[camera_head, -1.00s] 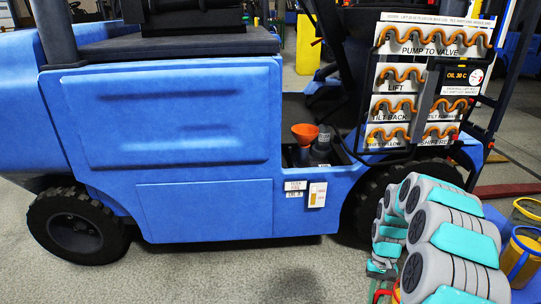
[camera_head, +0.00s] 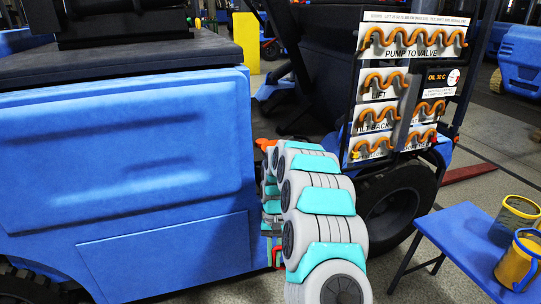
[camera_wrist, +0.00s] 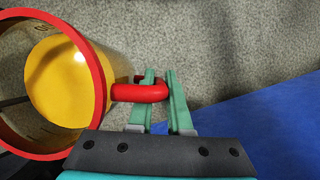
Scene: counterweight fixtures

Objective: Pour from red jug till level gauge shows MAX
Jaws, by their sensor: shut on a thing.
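The red jug (camera_wrist: 101,72) has a red rim and handle and fills the left of the wrist view. Yellow liquid (camera_wrist: 58,82) lies inside it. My gripper (camera_wrist: 161,76) is shut on its red handle (camera_wrist: 140,93). In the head view my arm hides most of the jug; only a small red patch shows low beside the arm. The orange funnel (camera_head: 264,143) on the blue forklift is partly hidden behind my arm. The level gauge is not visible now.
The blue forklift (camera_head: 125,165) fills the left, with a labelled hose panel (camera_head: 412,48) beyond my arm. Grey floor (camera_wrist: 235,50) lies below my gripper.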

